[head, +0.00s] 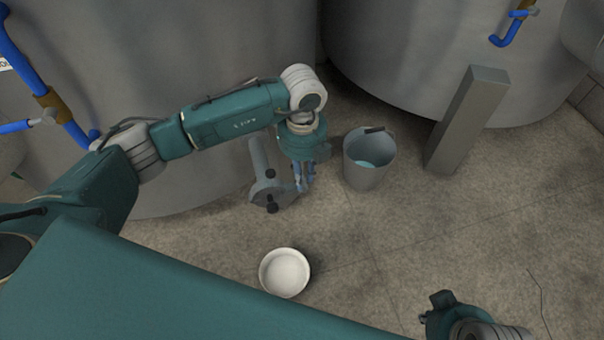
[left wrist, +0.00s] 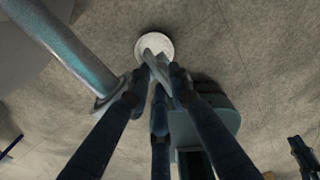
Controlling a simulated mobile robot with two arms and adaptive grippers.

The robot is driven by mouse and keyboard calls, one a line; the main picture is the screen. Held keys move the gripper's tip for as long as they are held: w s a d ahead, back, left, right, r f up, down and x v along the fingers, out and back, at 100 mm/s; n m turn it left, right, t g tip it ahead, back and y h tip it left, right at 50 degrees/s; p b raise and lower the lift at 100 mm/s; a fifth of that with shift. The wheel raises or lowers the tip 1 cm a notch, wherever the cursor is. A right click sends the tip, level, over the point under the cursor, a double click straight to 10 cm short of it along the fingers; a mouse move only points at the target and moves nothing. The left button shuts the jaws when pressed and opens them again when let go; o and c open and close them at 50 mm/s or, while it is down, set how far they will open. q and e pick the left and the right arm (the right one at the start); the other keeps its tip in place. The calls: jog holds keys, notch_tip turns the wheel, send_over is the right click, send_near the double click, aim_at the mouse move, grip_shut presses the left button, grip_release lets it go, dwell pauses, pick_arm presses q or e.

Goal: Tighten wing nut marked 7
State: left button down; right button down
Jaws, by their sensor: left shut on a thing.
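My left gripper (head: 303,178) points down beside a grey pipe-like fitting (head: 262,178) with black knobs, at the foot of the large tank. In the left wrist view its dark fingers (left wrist: 158,80) are shut on a grey metal piece (left wrist: 154,55). This is perhaps the wing nut, but I cannot read a 7 on it. The fitting's grey tube (left wrist: 70,42) runs close by on the left in that view. My right gripper (head: 438,312) is only partly in view at the bottom right of the head view. Its fingers are not clear.
A grey bucket (head: 368,172) with bluish content stands right of my left gripper. A white bowl (head: 285,272) sits on the floor nearer me. A square grey post (head: 466,120) and large tanks (head: 200,50) stand behind. The floor at right is mostly clear.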

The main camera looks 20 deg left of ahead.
pick_arm(q)
jog(key=m, duration=0.5)
jog(key=shift+d+b, duration=0.15)
jog(key=shift+b, duration=0.2)
jog(key=m+b, duration=0.1)
jog(key=m, duration=0.4)
jog(key=shift+m, duration=0.3)
jog(key=m+b, duration=0.2)
jog(key=m, duration=0.3)
jog(key=shift+m, duration=0.4)
jog(key=shift+a+m, duration=0.2)
jog(key=shift+m, duration=0.2)
pick_arm(e)
jog(key=w+a+r+t, duration=0.2)
jog(key=w+t, duration=0.1)
jog(key=w, duration=0.3)
jog(key=w+a+r+t+y, duration=0.1)
jog(key=w+a+r+t, duration=0.1)
jog(key=w, duration=0.4)
jog(key=shift+w+t+y, duration=0.3)
jog(key=shift+w+t, duration=0.1)
jog(key=shift+t, duration=0.1)
pick_arm(q)
jog(key=c, duration=1.6)
grip_release()
jog(key=shift+s, duration=0.1)
jog(key=shift+c, duration=0.2)
